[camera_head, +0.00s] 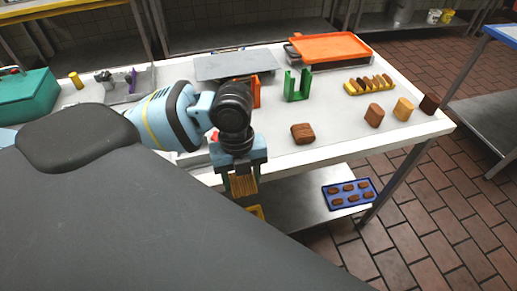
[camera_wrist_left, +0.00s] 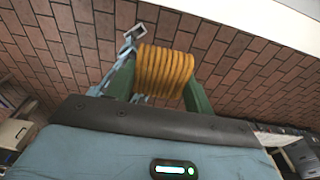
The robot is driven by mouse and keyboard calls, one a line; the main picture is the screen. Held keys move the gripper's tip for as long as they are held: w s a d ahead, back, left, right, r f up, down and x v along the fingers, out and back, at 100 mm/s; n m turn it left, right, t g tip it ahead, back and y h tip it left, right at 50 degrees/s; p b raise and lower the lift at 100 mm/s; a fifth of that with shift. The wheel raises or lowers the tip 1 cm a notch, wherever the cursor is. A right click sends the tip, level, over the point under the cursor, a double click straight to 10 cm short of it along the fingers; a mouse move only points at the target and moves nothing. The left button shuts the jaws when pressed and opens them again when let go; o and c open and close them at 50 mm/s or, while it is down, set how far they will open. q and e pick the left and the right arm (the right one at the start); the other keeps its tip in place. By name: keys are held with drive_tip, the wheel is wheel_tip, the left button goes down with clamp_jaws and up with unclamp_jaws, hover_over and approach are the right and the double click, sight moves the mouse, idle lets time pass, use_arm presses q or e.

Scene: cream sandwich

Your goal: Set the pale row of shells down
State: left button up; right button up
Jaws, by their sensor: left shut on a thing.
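The pale row of shells (camera_wrist_left: 165,72) is a golden-tan, ridged stack. My left gripper (camera_head: 243,180) is shut on it, and the wrist view shows it between the two green fingers. In the head view the row (camera_head: 243,186) hangs below the gripper at the table's front edge. The wrist view has brick floor behind the row, so it is held in the air. My right gripper is not in view.
The white table (camera_head: 340,150) has a green U-shaped holder (camera_head: 291,96), an orange holder (camera_head: 257,93), a brown block (camera_head: 303,134) and several more blocks at right. A row of brown pieces (camera_head: 370,86) stands behind them. A blue tray (camera_head: 337,204) sits on the lower shelf.

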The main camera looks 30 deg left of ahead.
use_arm(q)
drive_tip(key=w+a, duration=0.1)
drive_tip(key=w, duration=0.3)
drive_tip(key=w+a+f, duration=0.1)
drive_tip(key=w+a, duration=0.1)
drive_tip(key=w, duration=0.3)
drive_tip(key=w+a+b, duration=0.1)
drive_tip(key=w+a, duration=0.1)
drive_tip(key=w, duration=0.3)
drive_tip(key=shift+f, duration=0.2)
drive_tip(key=shift+w+a, duration=0.1)
drive_tip(key=shift+w, duration=0.2)
drive_tip(key=shift+w+a+f, duration=0.1)
drive_tip(key=shift+f, duration=1.7)
drive_tip(key=shift+f, duration=0.15)
drive_tip(key=o, duration=1)
drive_tip(key=shift+c, duration=0.2)
wheel_tip(320, 180, up, 12)
drive_tip(key=a, duration=0.1)
drive_tip(key=shift+w, duration=0.45)
